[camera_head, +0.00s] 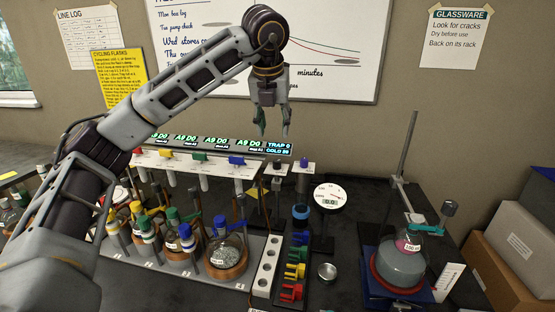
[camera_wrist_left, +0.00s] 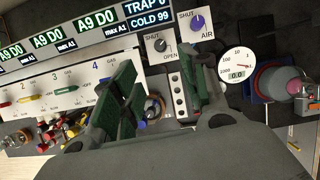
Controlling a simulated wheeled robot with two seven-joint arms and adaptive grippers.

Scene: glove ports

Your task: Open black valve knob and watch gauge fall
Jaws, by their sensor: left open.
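The black valve knob (camera_head: 278,165) sits on a small white panel right of the flask rack; in the left wrist view the knob (camera_wrist_left: 160,45) has SHUT and OPEN labels beside it. Its exact setting is too small to tell. The round white gauge (camera_head: 331,197) stands to the right of the knob; it also shows in the left wrist view (camera_wrist_left: 236,62), with a small readout that looks like 0.0. My left gripper (camera_head: 272,129) is open and empty, fingers pointing down above the knob and apart from it. My right gripper is not seen.
A blue AIR knob (camera_head: 304,163) stands close right of the black one. The lit display bar (camera_head: 215,143) runs behind. Flasks (camera_head: 226,258) stand in a rack at left. A large flask (camera_head: 401,265) on a stand is at right, with boxes (camera_head: 515,245) beyond.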

